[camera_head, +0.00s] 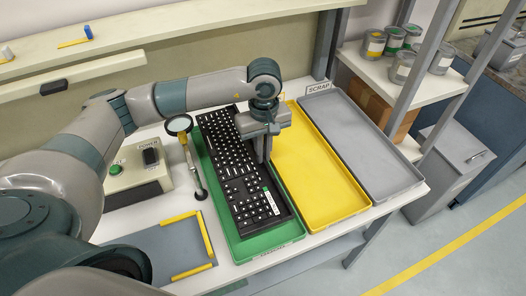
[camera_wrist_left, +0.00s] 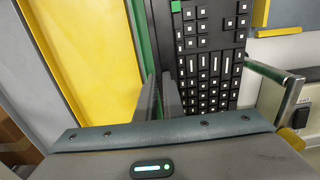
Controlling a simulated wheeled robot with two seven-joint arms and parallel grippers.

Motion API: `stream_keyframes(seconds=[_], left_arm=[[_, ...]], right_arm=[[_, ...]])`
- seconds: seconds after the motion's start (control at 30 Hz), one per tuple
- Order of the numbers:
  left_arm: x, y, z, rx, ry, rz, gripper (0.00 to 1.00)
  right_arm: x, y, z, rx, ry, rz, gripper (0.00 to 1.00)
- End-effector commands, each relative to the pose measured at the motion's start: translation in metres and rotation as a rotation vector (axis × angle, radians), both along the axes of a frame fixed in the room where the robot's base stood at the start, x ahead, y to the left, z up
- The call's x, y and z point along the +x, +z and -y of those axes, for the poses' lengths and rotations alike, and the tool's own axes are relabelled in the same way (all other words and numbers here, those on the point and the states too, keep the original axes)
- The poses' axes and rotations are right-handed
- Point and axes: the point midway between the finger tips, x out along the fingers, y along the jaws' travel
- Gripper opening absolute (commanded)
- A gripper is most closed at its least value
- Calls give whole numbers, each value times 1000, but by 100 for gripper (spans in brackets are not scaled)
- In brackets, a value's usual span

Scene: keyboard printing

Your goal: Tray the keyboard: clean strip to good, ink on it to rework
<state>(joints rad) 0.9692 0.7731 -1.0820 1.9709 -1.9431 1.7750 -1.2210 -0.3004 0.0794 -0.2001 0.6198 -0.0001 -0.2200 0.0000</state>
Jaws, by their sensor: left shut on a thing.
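The black keyboard (camera_head: 240,178) with white key legends lies lengthwise over the green tray (camera_head: 222,222), within its outline. I cannot tell whether it rests on the tray floor. A small green and white strip (camera_head: 271,201) shows near its front right; any ink on it is too small to tell. My left gripper (camera_head: 264,158) points down and is shut on the keyboard's right long edge. In the left wrist view, the fingers (camera_wrist_left: 166,92) meet the edge of the keyboard (camera_wrist_left: 212,50). The yellow tray (camera_head: 318,185) is empty. My right gripper is not in view.
An empty grey tray (camera_head: 372,150) with a SCRAP sign (camera_head: 318,88) stands right of the yellow one. A magnifier (camera_head: 180,125) on a stand, a button box (camera_head: 135,178) and a blue-grey mat (camera_head: 165,248) with yellow bars are left of the green tray. Shelves with cans stand at right.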

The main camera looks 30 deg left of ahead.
Motion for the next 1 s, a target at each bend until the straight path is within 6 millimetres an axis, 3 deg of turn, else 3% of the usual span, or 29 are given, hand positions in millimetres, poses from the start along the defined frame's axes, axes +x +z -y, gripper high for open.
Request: stream_keyframes(seconds=[0.63,1.0], left_arm=[[0,-40,0,0,0,0,0],[0,-64,0,0,0,1,0]], right_arm=[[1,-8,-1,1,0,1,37],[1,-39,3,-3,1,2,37]])
